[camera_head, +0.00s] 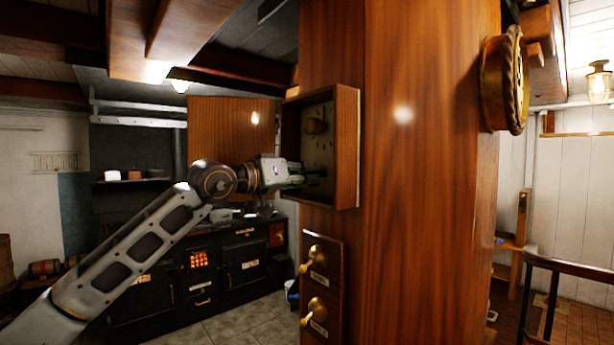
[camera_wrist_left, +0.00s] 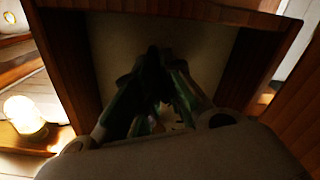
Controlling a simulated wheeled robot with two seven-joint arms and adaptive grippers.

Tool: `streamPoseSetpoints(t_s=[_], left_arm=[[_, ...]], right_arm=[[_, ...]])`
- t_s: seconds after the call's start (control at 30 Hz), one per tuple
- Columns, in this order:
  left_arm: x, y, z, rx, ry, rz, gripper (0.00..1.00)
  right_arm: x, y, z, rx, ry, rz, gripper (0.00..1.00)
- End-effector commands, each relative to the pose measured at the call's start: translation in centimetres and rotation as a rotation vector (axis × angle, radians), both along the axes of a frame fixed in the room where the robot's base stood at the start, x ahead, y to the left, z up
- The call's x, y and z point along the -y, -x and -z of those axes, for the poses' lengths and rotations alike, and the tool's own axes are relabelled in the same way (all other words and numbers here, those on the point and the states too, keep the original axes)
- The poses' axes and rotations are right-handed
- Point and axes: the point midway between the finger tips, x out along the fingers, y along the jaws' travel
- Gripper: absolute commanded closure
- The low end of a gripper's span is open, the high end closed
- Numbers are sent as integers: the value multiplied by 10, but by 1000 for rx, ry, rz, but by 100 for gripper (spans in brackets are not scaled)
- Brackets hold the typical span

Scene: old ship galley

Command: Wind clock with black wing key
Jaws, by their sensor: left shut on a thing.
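The clock is an open wooden box (camera_head: 347,150) on the side of a broad wooden column. My left gripper (camera_head: 310,177) reaches in from the left at the dial's lower part, shut on a small dark thing that looks like the black wing key (camera_head: 319,173). In the left wrist view the fingers (camera_wrist_left: 155,75) converge inside the box on a dark shape (camera_wrist_left: 153,52); its outline is too dark to make out. My right gripper is out of view.
A flat wooden panel (camera_head: 230,130) stands left of the clock, perhaps its open door. Two brass levers (camera_head: 312,260) jut from the column below. A round brass piece (camera_head: 504,80) hangs on the column's right side. A black stove (camera_head: 225,265) stands behind my arm.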

Motion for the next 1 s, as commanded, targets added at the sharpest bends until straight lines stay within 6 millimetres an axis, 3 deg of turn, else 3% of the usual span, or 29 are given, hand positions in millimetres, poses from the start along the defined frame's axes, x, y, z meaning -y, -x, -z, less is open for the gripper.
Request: streamPoseSetpoints(t_s=[0.57,1.0], left_arm=[[0,-1,2,275,-207,0,100],[0,0,-1,330,-247,-1,100]], right_arm=[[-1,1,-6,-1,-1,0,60],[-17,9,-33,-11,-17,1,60]])
